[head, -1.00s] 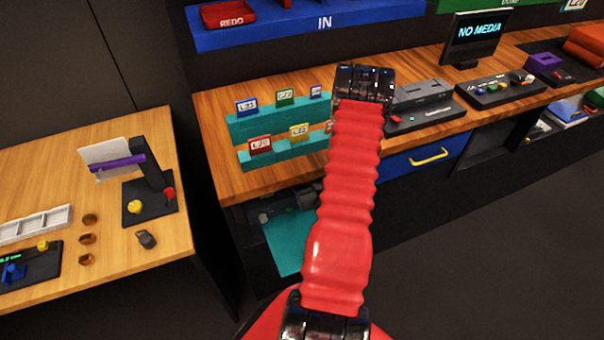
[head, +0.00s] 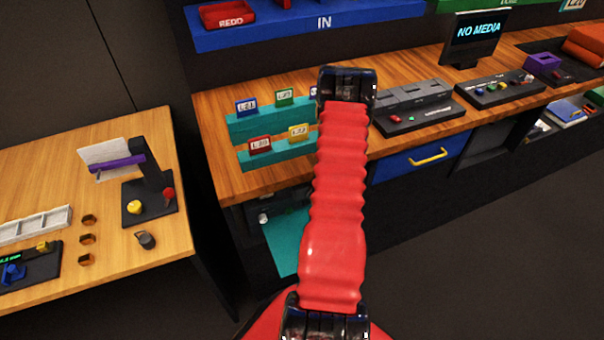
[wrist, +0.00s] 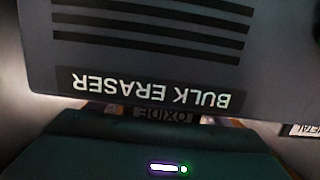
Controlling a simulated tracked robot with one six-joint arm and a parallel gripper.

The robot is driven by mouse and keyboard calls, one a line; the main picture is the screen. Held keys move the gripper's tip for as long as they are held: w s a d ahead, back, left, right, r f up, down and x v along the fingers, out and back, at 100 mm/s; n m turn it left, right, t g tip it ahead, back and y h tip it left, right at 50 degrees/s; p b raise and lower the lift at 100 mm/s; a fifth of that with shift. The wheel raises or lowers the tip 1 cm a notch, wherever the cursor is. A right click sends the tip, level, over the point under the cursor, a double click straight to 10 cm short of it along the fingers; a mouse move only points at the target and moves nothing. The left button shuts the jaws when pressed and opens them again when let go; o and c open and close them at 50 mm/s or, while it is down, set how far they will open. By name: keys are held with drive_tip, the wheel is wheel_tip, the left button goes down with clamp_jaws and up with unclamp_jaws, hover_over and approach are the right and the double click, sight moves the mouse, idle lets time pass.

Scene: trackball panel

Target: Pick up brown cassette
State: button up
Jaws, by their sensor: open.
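I cannot make out a brown cassette for certain. In the wrist view, a narrow brownish strip shows behind a dark label (wrist: 161,114) reading OXIDE, upside down, below a large grey face (wrist: 150,60) marked BULK ERASER. A dark green surface with a small lit purple-white bar (wrist: 168,168) fills the bottom. My gripper's fingers cannot be made out in either view; in the head view my red arm and its black joint hide what lies beyond.
A teal stepped rack (head: 247,127) with several coloured labelled cards stands on the wooden counter (head: 218,175). A grey-black device (head: 420,104) is right of my arm. A blue drawer (head: 393,168) sits below. Another table (head: 105,240) is at left.

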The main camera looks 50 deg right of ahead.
drive_tip(key=shift+c, duration=0.7)
drive_tip(key=c, duration=1)
